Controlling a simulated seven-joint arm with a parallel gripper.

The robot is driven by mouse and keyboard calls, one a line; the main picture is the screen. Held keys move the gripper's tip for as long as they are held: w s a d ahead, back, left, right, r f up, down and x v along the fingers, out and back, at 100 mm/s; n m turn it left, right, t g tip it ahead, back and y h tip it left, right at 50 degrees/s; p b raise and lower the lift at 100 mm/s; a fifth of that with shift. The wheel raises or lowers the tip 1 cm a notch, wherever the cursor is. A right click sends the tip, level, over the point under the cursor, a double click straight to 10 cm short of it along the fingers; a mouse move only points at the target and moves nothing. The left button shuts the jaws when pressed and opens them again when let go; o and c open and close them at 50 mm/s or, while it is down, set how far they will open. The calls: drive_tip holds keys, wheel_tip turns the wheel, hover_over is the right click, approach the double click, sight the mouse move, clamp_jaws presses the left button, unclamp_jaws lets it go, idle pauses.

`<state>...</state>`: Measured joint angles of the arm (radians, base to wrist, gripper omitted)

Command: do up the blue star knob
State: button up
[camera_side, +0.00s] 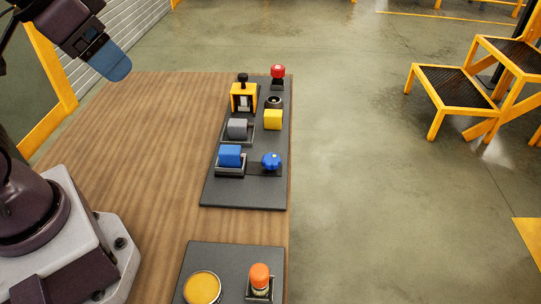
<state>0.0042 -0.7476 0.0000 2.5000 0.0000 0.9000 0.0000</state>
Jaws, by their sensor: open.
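The blue star knob (271,161) sits at the right side of the dark panel (245,194), near the panel's front end, to the right of a blue block. Whether it is tight or loose cannot be told. My gripper (116,68) is at the upper left, raised above the far left of the wooden table and well away from the knob. Only a blue finger shows clearly; the gap between the fingers is not clear, and nothing is seen held there.
The panel also carries a blue block (230,155), grey block (237,129), yellow block (273,120), yellow frame (243,97) and red knob (278,71). A nearer panel (226,257) has a yellow disc (202,288) and orange-topped part (260,276).

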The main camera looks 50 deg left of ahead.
wheel_tip(320, 180, down, 3)
drive_tip(key=w+g, duration=0.2)
drive_tip(key=w, duration=0.1)
drive_tip(key=n+g, duration=0.4)
drive_tip(key=n, duration=1.4)
approach(271, 158)
wheel_tip(271, 158, down, 9)
drive_tip(key=shift+s+f, duration=0.1)
drive_tip(key=shift+f, duration=0.1)
drive_tip(key=c, duration=0.9)
